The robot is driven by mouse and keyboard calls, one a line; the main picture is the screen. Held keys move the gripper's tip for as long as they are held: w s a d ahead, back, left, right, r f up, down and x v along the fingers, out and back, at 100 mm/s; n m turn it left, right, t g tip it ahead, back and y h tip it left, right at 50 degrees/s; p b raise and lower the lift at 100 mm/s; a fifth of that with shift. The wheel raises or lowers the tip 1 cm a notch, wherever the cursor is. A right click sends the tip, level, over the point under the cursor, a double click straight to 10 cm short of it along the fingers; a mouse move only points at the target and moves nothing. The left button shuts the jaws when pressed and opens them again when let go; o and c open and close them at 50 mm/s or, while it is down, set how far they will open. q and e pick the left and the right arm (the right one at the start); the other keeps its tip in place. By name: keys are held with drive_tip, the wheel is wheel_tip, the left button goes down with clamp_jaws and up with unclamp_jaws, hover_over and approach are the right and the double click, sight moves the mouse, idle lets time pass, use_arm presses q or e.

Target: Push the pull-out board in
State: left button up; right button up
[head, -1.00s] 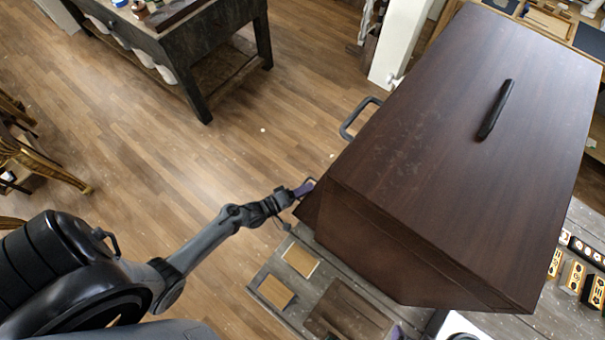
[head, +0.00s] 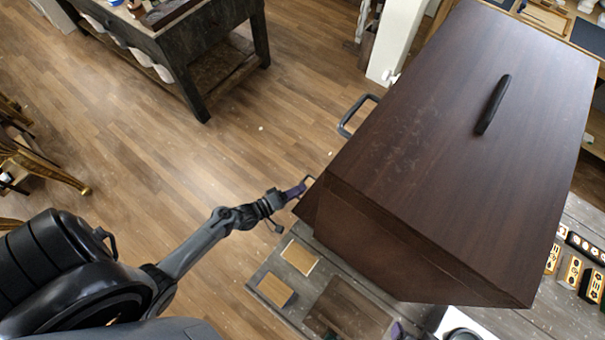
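A large dark brown wooden case (head: 430,130) with a black bar handle (head: 493,104) on top fills the right half of the head view. At its near left corner, a small light-wood edge with a dark outline (head: 309,180) shows; I cannot tell if this is the pull-out board. My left gripper (head: 298,190) has purple fingertips right at this corner, touching or nearly so. Its fingers are too small to tell open from shut. A purple tip at the bottom edge, perhaps my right gripper (head: 397,331), is mostly hidden by the case and frame edge.
A grey loop handle (head: 356,116) sticks out from the case's far left side. Below the case, a grey worktop (head: 268,268) holds two tan squares. Small boxes (head: 570,272) stand at right. A dark workbench (head: 205,50) stands at upper left; the wooden floor between is clear.

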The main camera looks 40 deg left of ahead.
use_arm(q)
drive_tip(key=v, duration=0.8)
drive_tip(key=shift+s+b, duration=0.2)
drive_tip(key=shift+b, duration=0.15)
use_arm(e)
drive_tip(key=shift+f, duration=0.35)
drive_tip(key=shift+d, duration=0.1)
use_arm(q)
drive_tip(key=w+n+b, duration=0.1)
drive_tip(key=w+b, duration=0.2)
drive_tip(key=w+d+n+t+b, duration=0.1)
drive_tip(key=w+b, duration=0.3)
drive_tip(key=w+f+n+b, duration=0.1)
drive_tip(key=w+n+b, duration=0.1)
drive_tip(key=w+b, duration=0.2)
drive_tip(key=shift+d+t+h, duration=0.3)
drive_tip(key=shift+d+t, duration=0.1)
use_arm(e)
wheel_tip(320, 180, down, 12)
drive_tip(key=shift+r, duration=0.25)
use_arm(q)
clamp_jaws()
